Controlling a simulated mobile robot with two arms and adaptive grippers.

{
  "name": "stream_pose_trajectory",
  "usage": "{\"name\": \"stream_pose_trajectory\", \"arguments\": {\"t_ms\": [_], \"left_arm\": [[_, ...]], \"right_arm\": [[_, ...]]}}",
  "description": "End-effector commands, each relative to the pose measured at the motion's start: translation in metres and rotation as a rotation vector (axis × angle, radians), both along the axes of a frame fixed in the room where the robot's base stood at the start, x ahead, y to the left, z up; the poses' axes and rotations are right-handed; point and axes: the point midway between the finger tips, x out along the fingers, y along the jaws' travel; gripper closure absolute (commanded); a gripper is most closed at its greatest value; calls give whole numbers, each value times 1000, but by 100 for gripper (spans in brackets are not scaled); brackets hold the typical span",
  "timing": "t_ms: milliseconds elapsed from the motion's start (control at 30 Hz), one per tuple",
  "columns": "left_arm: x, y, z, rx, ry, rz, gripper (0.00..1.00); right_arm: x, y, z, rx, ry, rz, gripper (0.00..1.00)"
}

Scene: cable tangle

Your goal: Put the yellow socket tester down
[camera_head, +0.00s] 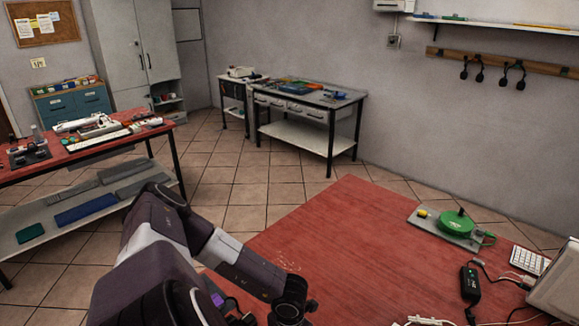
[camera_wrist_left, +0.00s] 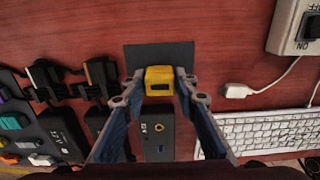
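The yellow socket tester (camera_wrist_left: 159,80) is a small boxy block with a dark slot in its front face. It shows in the left wrist view between the two fingertips of my left gripper (camera_wrist_left: 160,86), which close on its sides. Behind it in that view is a flat dark grey rectangle (camera_wrist_left: 160,52) on the red tabletop; I cannot tell the tester's height above it. In the head view my left arm shows at the bottom, but its fingers do not. My right gripper is in neither view.
In the left wrist view, a white keyboard (camera_wrist_left: 268,132) lies right, a white switch box (camera_wrist_left: 298,28) upper right, and dark devices (camera_wrist_left: 55,130) left. In the head view, a green reel (camera_head: 455,223) and small yellow item (camera_head: 422,213) sit on a board; the near red table's (camera_head: 340,240) middle is clear.

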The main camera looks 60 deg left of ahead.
Motion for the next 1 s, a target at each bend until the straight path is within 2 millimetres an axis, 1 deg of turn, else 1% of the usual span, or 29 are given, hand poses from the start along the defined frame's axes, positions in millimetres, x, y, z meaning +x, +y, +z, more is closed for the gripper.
{"name": "stream_pose_trajectory", "arguments": {"t_ms": [33, 100, 367, 467, 533, 667, 900, 1000], "left_arm": [[0, 0, 0, 0, 0, 0, 65], [0, 0, 0, 0, 0, 0, 59], [0, 0, 1, 0, -1, 0, 59], [1, 0, 6, 0, -1, 0, 59], [1, 1, 10, 1, -3, 1, 59], [1, 1, 30, 2, -4, -1, 59], [2, 2, 81, 4, -4, -1, 59], [1, 1, 98, 3, -3, -2, 59]], "right_arm": [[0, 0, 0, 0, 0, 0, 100], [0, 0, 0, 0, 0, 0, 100], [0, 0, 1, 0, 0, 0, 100], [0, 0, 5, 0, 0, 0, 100], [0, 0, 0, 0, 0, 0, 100], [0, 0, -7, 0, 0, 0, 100], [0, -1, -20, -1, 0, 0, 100], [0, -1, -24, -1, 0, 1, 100]]}}
